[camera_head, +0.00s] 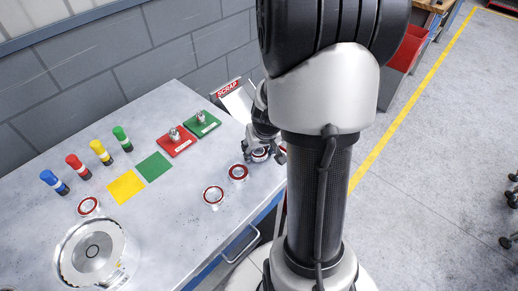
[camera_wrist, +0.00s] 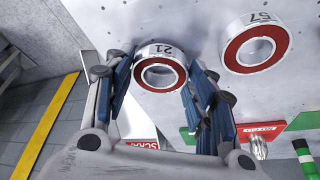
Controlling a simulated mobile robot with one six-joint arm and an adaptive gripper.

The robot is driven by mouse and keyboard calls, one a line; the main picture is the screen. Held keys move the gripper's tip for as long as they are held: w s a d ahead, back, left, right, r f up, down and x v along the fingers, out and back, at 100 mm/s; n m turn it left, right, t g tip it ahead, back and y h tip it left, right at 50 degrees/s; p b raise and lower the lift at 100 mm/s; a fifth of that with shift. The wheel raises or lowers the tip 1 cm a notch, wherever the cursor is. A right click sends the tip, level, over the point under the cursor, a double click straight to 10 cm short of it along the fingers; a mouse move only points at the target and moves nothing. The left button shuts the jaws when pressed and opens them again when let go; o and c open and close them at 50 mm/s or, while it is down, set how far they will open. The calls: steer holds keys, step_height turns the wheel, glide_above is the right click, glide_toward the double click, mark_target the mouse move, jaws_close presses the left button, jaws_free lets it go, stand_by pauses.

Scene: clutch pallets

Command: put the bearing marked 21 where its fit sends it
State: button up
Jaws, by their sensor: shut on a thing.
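The bearing marked 21 (camera_wrist: 160,50) is a metal ring with a red seal. In the wrist view it sits between the two fingers of my gripper (camera_wrist: 160,72), which is shut on it from both sides. In the head view my gripper (camera_head: 263,150) is low over the right part of the grey table, and the bearing shows only partly there. I cannot tell whether it touches the table. A red plate (camera_head: 183,148) and a green plate (camera_head: 211,129), each with a metal plug, lie to the left of my gripper. The SCRAP container (camera_head: 229,89) stands behind them.
Further bearings (camera_head: 238,172) (camera_head: 213,195) (camera_head: 88,206) lie on the table. Yellow (camera_head: 126,187) and green (camera_head: 154,166) squares, coloured pegs (camera_head: 78,167) and a large metal disc (camera_head: 92,250) occupy the left.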

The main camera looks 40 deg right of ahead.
steer(key=shift+f, duration=0.2)
steer(key=o, duration=1.3)
steer(key=shift+o, duration=0.2)
steer(key=shift+r+p, duration=0.55)
steer(key=shift+r, duration=0.05)
steer(key=p+v, duration=0.5)
steer(key=v, duration=0.7)
steer(key=shift+p, duration=0.3)
